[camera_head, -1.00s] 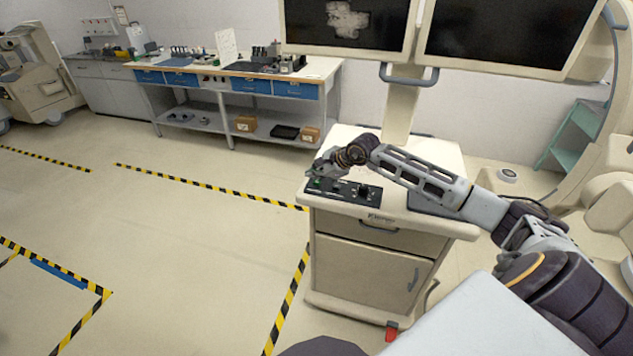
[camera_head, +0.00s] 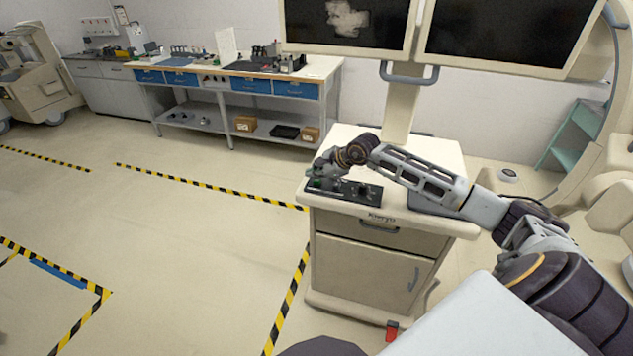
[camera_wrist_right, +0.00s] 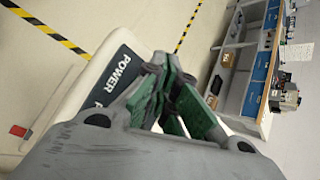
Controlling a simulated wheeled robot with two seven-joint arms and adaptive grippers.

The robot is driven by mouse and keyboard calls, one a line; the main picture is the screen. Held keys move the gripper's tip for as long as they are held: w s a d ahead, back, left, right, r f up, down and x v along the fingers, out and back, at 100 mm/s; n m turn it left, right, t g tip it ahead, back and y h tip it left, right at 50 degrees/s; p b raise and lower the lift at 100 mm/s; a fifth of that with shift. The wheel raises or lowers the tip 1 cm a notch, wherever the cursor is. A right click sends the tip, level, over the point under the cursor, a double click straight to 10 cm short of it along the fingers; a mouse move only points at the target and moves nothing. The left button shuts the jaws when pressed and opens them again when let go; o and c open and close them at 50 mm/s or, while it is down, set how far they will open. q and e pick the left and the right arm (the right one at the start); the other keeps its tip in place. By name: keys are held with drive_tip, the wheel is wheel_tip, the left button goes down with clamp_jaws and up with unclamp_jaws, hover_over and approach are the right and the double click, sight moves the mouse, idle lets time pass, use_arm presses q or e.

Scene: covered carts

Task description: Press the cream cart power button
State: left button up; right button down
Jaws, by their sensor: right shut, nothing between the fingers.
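The cream cart (camera_head: 448,160) stands right of centre in the head view, with a drawer and a door on its front. A dark control panel (camera_head: 362,196) with small knobs lies on its top at the front left corner. My right gripper (camera_head: 318,181) is shut and empty over the panel's left end. In the right wrist view the gripper's green-padded fingers (camera_wrist_right: 170,105) reach over the panel (camera_wrist_right: 124,72), where the word POWER is readable. The power button itself is hidden behind the fingers, so I cannot tell whether they touch it. My left gripper is out of view.
Two dark monitors (camera_head: 345,25) rise on a post behind the cart top. A workbench (camera_head: 318,72) with blue drawers stands along the back wall. Yellow-black tape (camera_head: 215,187) marks the floor, which is open left of the cart.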

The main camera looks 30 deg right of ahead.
sight(316, 182)
drive_tip(key=shift+f+b, duration=0.5)
idle(0.9)
drive_tip(key=shift+r, duration=0.7)
drive_tip(key=shift+r, duration=0.1)
idle(0.3)
drive_tip(key=shift+r+p, duration=0.8)
drive_tip(key=shift+r, duration=2.1)
